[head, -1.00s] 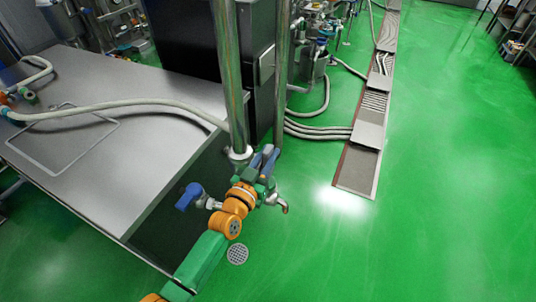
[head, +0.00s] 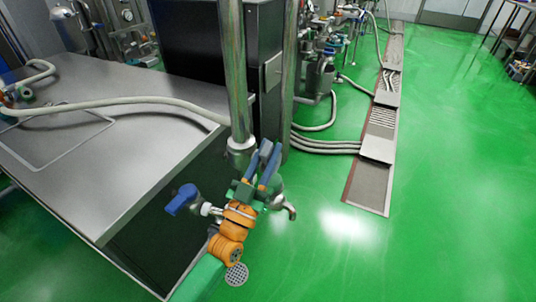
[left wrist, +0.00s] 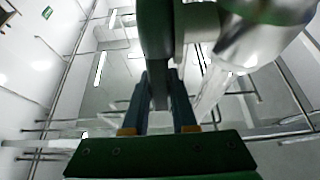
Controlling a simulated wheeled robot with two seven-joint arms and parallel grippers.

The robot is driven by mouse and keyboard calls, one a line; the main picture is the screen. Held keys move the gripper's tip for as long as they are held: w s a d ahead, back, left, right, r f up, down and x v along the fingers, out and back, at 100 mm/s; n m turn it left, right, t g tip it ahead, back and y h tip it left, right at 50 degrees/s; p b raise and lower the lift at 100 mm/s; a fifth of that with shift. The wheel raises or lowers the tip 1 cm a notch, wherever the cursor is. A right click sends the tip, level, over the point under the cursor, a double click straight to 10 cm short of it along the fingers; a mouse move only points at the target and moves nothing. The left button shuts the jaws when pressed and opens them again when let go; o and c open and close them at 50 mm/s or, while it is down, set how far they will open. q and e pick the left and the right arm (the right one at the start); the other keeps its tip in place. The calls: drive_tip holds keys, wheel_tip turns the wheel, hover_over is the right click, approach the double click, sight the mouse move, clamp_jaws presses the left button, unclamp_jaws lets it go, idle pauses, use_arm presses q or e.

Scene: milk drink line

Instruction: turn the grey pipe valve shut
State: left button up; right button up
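My left gripper (head: 270,152) is at the foot of the upright steel pipe (head: 233,80), just right of it, with its blue-grey fingers apart. In the left wrist view, the two fingers (left wrist: 159,75) stand on either side of a dark grey-green lever (left wrist: 155,35), which looks like the grey valve's handle. I cannot tell whether they touch it. A shiny metal pipe part (left wrist: 262,40) is at upper right there. In the head view the gripper hides most of the valve; a bent steel spout (head: 289,210) shows to its right. My right gripper is not in view.
A blue valve handle (head: 182,200) sticks out left of my gripper. A steel table (head: 150,150) with a pale hose (head: 130,102) fills the left. A dark cabinet (head: 190,50) stands behind the pipe. The green floor (head: 450,200) is clear on the right.

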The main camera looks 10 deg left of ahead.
sight(265, 161)
use_arm(q)
drive_tip(key=o, duration=0.4)
drive_tip(key=shift+w+f, duration=0.1)
drive_tip(key=v, duration=0.7)
drive_tip(key=shift+b, duration=0.4)
